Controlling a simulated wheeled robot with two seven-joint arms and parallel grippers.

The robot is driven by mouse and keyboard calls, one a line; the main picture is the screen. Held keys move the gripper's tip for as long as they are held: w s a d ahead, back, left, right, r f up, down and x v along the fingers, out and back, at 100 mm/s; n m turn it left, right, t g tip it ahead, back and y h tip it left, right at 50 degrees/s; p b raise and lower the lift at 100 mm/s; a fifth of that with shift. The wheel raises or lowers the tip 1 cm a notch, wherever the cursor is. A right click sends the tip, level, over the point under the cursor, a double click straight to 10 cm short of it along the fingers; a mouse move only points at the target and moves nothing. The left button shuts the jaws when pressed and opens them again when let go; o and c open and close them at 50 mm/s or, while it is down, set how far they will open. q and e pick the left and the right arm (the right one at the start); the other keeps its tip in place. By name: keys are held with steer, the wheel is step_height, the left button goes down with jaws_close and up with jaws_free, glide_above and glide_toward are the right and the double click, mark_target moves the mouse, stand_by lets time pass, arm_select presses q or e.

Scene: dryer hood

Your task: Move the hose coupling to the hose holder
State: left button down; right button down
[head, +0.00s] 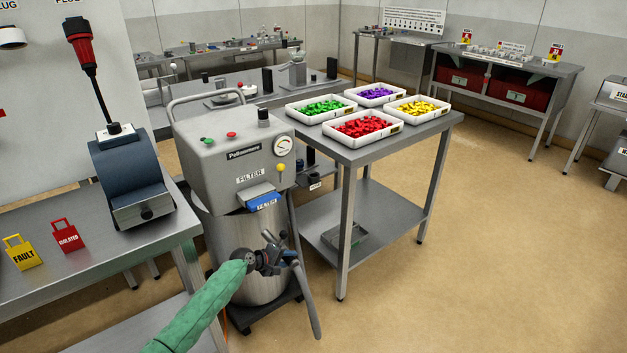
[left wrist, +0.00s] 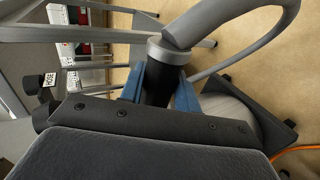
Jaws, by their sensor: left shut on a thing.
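My left gripper (head: 287,257) is in front of the steel drum of the machine. In the left wrist view its blue fingers (left wrist: 160,90) are shut on the black hose coupling (left wrist: 158,84), one on each side. A grey collar joins the coupling to the grey hose (left wrist: 225,20). In the head view the hose (head: 307,305) hangs down from the gripper, and the coupling is mostly hidden by it. The black hose holder (head: 313,178), with a white label, is on the machine's right side, above the gripper. It also shows at the left of the left wrist view (left wrist: 32,84). My right gripper is not in view.
The grey filter machine (head: 220,150) stands left of a steel table (head: 398,135) bearing trays of coloured parts. A table leg (head: 347,235) is right of my gripper. An orange cable (left wrist: 295,150) lies on the floor. The floor (head: 480,260) at right is clear.

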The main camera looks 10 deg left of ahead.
mark_target(291, 265)
arm_select(q)
steer(key=shift+d, duration=0.1)
steer(key=shift+s+d+p, duration=1.25)
steer(key=shift+d+p, duration=0.25)
steer(key=shift+p, duration=0.05)
stand_by(0.9)
steer(key=shift+s+d+p, duration=0.95)
steer(key=shift+d+p, duration=0.05)
steer(key=shift+d, duration=0.25)
steer(key=s+a+p, duration=0.1)
steer(key=s+p, duration=0.1)
steer(key=s, duration=0.4)
steer(key=shift+s+a, duration=0.15)
steer(key=shift+s, duration=0.2)
